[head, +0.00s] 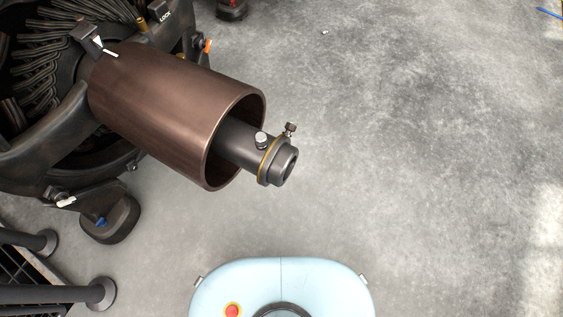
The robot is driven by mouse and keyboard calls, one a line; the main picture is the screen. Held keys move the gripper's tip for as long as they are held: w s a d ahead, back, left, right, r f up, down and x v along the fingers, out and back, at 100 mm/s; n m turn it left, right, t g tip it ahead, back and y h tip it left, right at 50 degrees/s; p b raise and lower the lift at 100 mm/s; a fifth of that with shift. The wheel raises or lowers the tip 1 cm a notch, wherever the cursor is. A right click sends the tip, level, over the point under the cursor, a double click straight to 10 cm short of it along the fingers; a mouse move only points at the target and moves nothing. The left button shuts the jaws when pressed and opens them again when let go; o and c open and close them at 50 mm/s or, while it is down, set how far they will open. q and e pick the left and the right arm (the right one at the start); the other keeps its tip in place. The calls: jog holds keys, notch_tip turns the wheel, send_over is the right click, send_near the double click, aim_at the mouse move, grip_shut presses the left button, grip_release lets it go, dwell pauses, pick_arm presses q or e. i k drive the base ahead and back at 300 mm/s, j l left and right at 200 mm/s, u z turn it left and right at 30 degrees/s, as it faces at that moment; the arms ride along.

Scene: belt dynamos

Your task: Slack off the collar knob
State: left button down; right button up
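A dark shaft (238,146) sticks out of the open end of a wide brown cylinder (170,110). Near its tip is a dark collar (283,168) with a thin yellow ring. A small dark brown knob (290,129) stands out from the upper side of the collar on a short stem. A pale silver round-headed knob (262,140) sits on the shaft just behind the ring. How tight either one is cannot be told. Neither of my grippers is in view.
A large dark machine (45,90) fills the upper left and carries the cylinder. A dark foot (110,220) stands below it. Black posts with round ends (100,293) are at the lower left.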

aim_at(290, 128)
jog(key=i+l, duration=0.15)
jog(key=u, duration=0.45)
jog(key=i+l+u, duration=0.1)
jog(key=u, duration=0.35)
jog(key=l+u, duration=0.15)
jog(key=u, duration=0.3)
jog(key=l+u, duration=0.1)
jog(key=u, duration=0.35)
jog(key=l+u, duration=0.15)
jog(key=u, duration=0.25)
jog(key=k+l+u, duration=0.15)
jog(key=l+u, duration=0.25)
jog(key=k+l+u, duration=0.2)
jog(key=l+u, duration=0.15)
jog(key=k+l+u, duration=0.25)
jog(key=l+u, duration=0.15)
jog(key=k+l+u, duration=0.35)
jog(key=i, duration=0.1)
